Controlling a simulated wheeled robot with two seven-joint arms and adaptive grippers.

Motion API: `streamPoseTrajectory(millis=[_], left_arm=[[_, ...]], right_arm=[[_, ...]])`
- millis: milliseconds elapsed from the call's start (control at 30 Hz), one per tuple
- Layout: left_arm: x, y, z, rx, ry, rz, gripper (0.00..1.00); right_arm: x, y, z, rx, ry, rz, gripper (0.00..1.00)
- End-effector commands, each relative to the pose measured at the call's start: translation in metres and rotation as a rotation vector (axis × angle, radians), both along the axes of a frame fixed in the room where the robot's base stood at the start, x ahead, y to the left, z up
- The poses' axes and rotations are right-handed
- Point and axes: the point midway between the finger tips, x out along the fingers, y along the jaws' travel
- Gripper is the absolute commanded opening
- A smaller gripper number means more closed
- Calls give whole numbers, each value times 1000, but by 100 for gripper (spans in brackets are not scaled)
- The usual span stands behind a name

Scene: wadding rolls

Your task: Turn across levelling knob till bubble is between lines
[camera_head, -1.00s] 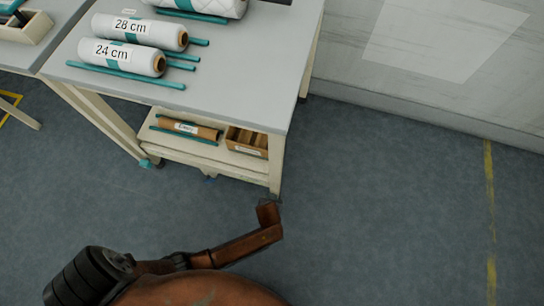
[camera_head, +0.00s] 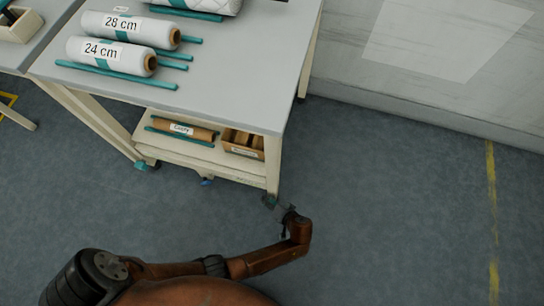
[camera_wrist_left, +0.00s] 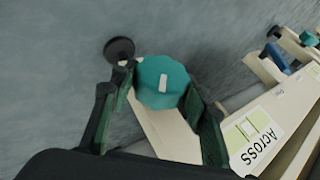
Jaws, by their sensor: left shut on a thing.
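A teal faceted knob (camera_wrist_left: 163,82) with a white mark sits at the foot of a cream table leg in the left wrist view. My left gripper (camera_wrist_left: 158,88) is shut on it, one green finger on each side. In the head view my left gripper (camera_head: 278,206) is at the bottom of the table's front right leg and hides most of the knob. A label reading "Across" (camera_wrist_left: 262,148) with a yellow-green level patch (camera_wrist_left: 250,128) is on the frame beside the leg. I cannot make out a bubble. My right gripper is not in view.
A black round foot (camera_wrist_left: 119,49) is near the knob. A blue knob (camera_wrist_left: 278,62) and another teal knob (camera_wrist_left: 308,39) are at the upper right. White rolls (camera_head: 105,54) lie on the table (camera_head: 225,85); its lower shelf holds a wooden box (camera_head: 243,145). Floor to the right is clear.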

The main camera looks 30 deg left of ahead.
Motion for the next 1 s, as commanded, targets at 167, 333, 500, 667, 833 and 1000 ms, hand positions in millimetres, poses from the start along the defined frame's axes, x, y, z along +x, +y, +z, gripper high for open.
streamPoseTrajectory(millis=[167,333,500,667,833,1000], left_arm=[[1,-1,-1,13,4,-2,18],[1,-1,0,14,3,-2,18],[1,-1,0,13,3,-2,43],[1,-1,0,14,4,-1,54],[0,0,0,15,4,0,60],[0,0,0,16,4,0,60]], right_arm=[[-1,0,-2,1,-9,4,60],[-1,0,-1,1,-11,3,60],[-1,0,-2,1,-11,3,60],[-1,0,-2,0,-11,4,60],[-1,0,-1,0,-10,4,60],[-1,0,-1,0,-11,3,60]])
